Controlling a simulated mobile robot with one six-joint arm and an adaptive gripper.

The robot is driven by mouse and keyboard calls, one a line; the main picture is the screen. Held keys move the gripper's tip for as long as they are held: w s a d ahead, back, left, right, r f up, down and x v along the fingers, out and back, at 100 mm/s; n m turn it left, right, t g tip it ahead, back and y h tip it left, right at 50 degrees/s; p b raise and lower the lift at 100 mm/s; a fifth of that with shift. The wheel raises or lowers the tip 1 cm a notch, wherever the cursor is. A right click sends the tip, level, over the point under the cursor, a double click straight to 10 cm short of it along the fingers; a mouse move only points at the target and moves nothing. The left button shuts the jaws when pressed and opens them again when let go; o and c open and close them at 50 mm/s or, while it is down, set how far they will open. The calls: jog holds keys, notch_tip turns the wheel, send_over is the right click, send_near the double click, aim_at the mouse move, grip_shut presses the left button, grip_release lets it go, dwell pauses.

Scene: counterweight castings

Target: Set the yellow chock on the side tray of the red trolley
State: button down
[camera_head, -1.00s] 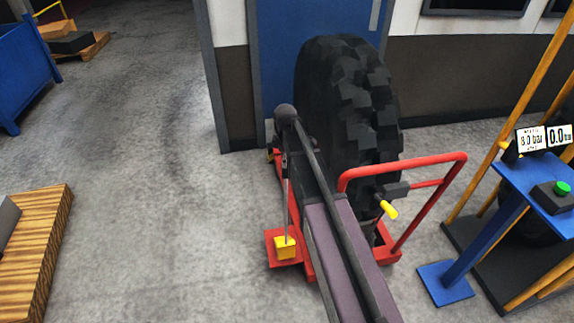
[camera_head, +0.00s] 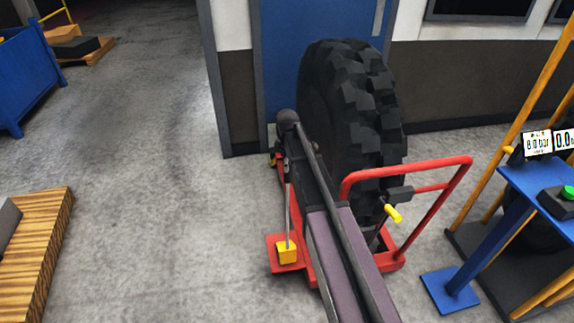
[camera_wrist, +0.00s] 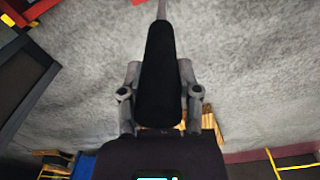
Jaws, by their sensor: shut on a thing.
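The yellow chock (camera_head: 287,252) is a small block at the lower end of a thin grey rod. In the head view it appears over the red side tray (camera_head: 276,266) at the left of the red trolley (camera_head: 391,262). I cannot tell whether it touches the tray. In the wrist view my gripper (camera_wrist: 159,78) is shut on a black grip, with the grey rod running on from its far end. This looks like the chock's handle. The chock itself is out of the wrist view. My arm hides part of the trolley in the head view.
A big black tyre (camera_head: 345,110) stands upright on the trolley, close beside my arm. A blue stand (camera_head: 497,233) with displays and a green button is at the right. A wooden pallet (camera_head: 40,235) lies at the left. The floor left of the tray is clear.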

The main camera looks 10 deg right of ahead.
jog(key=shift+f+b, duration=0.6)
jog(key=shift+f, duration=0.35)
jog(key=shift+c, duration=1.5)
grip_release()
jog(key=shift+r, duration=0.2)
notch_tip(320, 180, up, 12)
jog(key=p, duration=1.2)
jog(key=shift+s, duration=0.15)
jog(key=shift+s, duration=0.15)
jog(key=s+m, duration=1.4)
jog(key=s, duration=0.9)
jog(key=shift+s+d, duration=0.2)
jog(key=shift+s, duration=0.2)
